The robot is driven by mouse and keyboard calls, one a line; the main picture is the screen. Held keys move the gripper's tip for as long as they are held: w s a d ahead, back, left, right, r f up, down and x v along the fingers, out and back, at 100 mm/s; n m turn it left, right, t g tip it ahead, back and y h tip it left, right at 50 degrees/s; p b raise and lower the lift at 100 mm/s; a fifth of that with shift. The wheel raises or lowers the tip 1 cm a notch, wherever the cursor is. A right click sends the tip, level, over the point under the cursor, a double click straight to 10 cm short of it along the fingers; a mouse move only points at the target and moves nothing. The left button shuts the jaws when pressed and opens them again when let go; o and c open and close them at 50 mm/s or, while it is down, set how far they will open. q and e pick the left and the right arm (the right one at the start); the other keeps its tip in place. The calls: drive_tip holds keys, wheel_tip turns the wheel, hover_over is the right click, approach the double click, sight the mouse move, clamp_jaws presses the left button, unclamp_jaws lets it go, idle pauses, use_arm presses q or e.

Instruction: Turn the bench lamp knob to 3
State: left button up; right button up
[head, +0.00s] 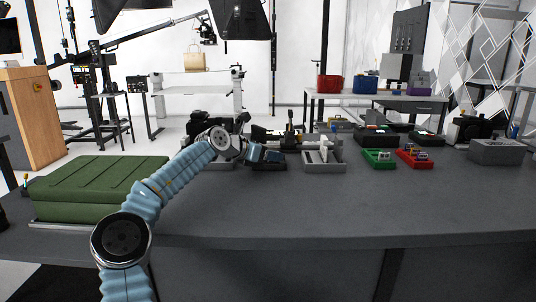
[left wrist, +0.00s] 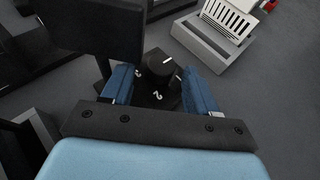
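The dark round knob (left wrist: 163,66) with a white pointer line shows in the left wrist view on a black base. A white 2 (left wrist: 158,95) is printed on the base near my gripper, and another white mark (left wrist: 138,73) lies left of the knob. The pointer faces the upper right, away from the 2. My left gripper (left wrist: 158,80) is open, with its blue fingers on either side of the knob; I cannot tell whether they touch it. In the head view my left gripper (head: 268,156) is over the back of the bench. My right gripper is not in view.
A dark block (left wrist: 92,30) stands close to the left finger. A light grey tray (head: 324,167) is just right of the gripper. Green (head: 378,165) and red (head: 428,165) trays lie farther right. A green case (head: 110,180) is at left. The bench (head: 350,210) front is clear.

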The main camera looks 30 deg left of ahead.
use_arm(q)
drive_tip(key=b+v, duration=0.3)
drive_tip(key=v, duration=1)
drive_tip(key=shift+a+f+b, duration=0.1)
drive_tip(key=shift+f+b, duration=0.05)
drive_tip(key=shift+b, duration=0.15)
drive_tip(key=shift+s+r, duration=0.25)
drive_tip(key=shift+s, duration=0.1)
drive_tip(key=shift+a+f, duration=0.1)
